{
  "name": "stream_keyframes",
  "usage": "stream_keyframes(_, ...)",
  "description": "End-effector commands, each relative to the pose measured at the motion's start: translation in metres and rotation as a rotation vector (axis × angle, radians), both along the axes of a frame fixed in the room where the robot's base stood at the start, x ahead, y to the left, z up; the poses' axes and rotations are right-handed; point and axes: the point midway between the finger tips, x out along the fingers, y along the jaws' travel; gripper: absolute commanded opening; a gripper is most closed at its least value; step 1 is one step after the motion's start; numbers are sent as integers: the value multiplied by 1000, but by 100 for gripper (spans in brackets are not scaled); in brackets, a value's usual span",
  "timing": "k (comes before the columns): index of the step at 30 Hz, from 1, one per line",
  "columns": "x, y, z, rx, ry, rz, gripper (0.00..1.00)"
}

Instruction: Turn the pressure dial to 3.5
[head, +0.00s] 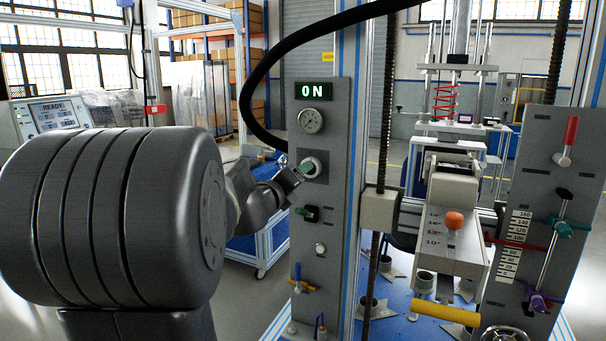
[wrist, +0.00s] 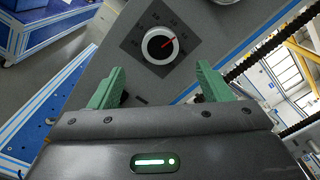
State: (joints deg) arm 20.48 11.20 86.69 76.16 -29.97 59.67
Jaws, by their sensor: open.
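The pressure dial is a round knob (head: 309,168) on the grey upright panel (head: 330,215), below a small gauge. In the wrist view the dial (wrist: 158,46) is a black and white knob on a dark square plate, and its red pointer aims to the upper right. My gripper (head: 297,177) is close to the dial from the left. Its two green fingers (wrist: 160,78) stand open and apart in the wrist view, one toward each side below the dial. Nothing is between them, and I cannot tell the gap to the panel.
The panel also carries a lit ON display (head: 312,91), a round gauge (head: 311,121), a switch (head: 307,213) and a blue-handled valve (head: 297,276). A black hose (head: 262,75) arches beside it. A machine with an orange knob (head: 454,220) stands to the right.

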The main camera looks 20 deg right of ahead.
Motion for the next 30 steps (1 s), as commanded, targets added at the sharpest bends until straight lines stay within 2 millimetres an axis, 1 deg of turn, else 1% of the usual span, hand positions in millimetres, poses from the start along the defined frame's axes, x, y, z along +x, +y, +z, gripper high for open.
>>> stream_keyframes(1, -8, 9, 1, -1, 0, 2, 72)
stream_keyframes(3, -16, 20, 1, 1, -1, 3, 72)
stream_keyframes(6, -27, 32, 0, 0, 0, 1, 72)
stream_keyframes(12, -39, 45, 0, -1, 1, 0, 72)
stream_keyframes(24, -41, 47, -1, 0, 1, -1, 72)
stream_keyframes(28, -37, 42, -1, 0, 1, -2, 72)
stream_keyframes(30, -32, 36, -2, 1, 2, -4, 72)
